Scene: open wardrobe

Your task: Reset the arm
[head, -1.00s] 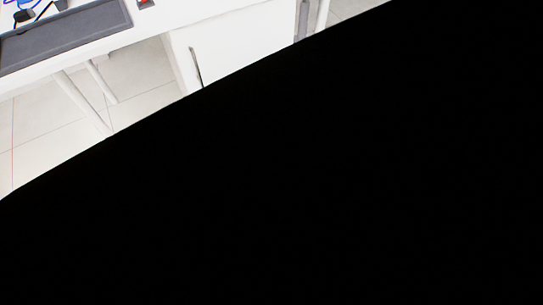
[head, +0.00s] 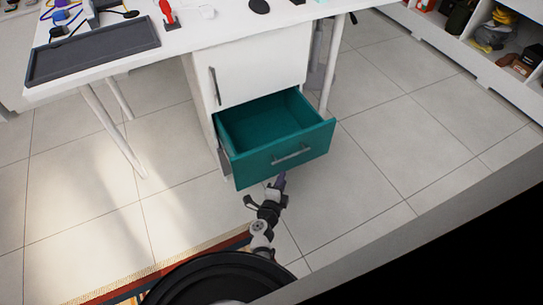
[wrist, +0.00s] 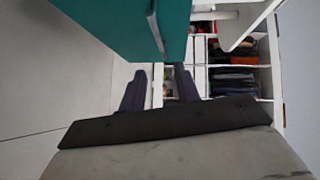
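My gripper (head: 281,181) is in front of and below the teal drawer (head: 290,153) in the head view, at the end of my arm (head: 264,215). In the wrist view, the two dark fingers of my gripper (wrist: 161,88) stand apart with nothing between them. The drawer front and its metal handle (wrist: 154,30) are above the fingers in the wrist view. The drawer is pulled out and looks empty inside. Whether the gripper touches the drawer front cannot be told.
A white desk (head: 205,36) stands above the drawer, with a dark tray (head: 95,52) and small items on it. A white cabinet door (head: 255,72) is above the drawer. Shelves (head: 480,70) with goods are at the right. A patterned rug (head: 165,268) lies lower left. Tiled floor is clear at right.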

